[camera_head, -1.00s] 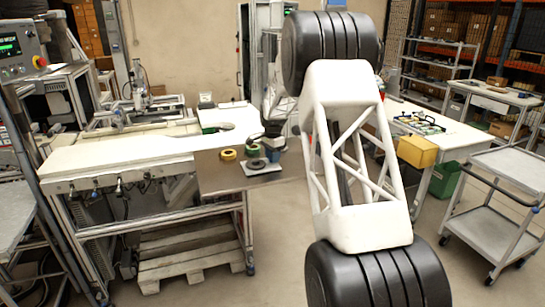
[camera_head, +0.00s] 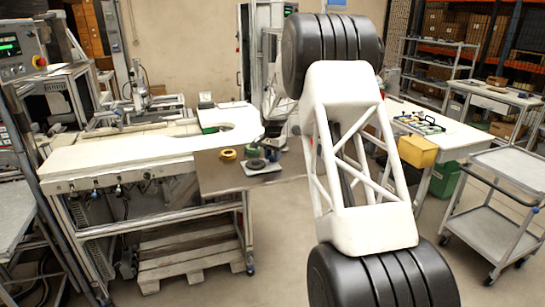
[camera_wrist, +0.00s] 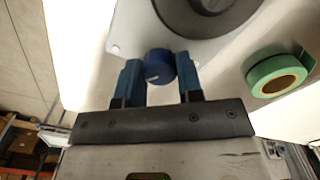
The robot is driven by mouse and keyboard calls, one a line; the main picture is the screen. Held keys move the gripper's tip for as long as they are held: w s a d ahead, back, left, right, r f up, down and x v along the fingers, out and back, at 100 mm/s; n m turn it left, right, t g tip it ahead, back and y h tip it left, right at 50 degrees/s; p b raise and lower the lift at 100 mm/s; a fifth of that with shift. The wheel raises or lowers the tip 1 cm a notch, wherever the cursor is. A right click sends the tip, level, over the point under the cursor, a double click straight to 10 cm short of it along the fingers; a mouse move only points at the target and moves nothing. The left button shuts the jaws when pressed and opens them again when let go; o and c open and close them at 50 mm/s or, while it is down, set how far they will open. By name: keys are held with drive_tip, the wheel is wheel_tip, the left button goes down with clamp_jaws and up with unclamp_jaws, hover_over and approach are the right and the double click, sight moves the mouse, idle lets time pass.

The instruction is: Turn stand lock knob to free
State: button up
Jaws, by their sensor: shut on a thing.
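The stand lock knob (camera_wrist: 158,62) is a small dark blue round knob with a white mark line, in the wrist view at the edge of a light grey stand plate (camera_wrist: 135,28). My gripper (camera_wrist: 159,70) has its two blue fingers shut on the knob, one on each side. The white mark points sideways to the left and slightly down in the picture. A dark round reel (camera_wrist: 210,12) sits on the plate beyond the knob. In the head view my gripper (camera_head: 271,147) is small over the stand plate (camera_head: 264,171), and the knob is too small to make out.
A green tape roll (camera_wrist: 275,75) lies right of the stand in the wrist view. A yellow tape roll (camera_head: 227,154) lies left of the stand on the brown table end (camera_head: 212,178). The white worktop (camera_head: 120,155) extends left. A yellow bin (camera_head: 417,151) hangs at the right-hand table.

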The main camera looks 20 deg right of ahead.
drive_tip(key=o, duration=0.9)
drive_tip(key=shift+r, duration=0.1)
drive_tip(key=shift+r, duration=3.85)
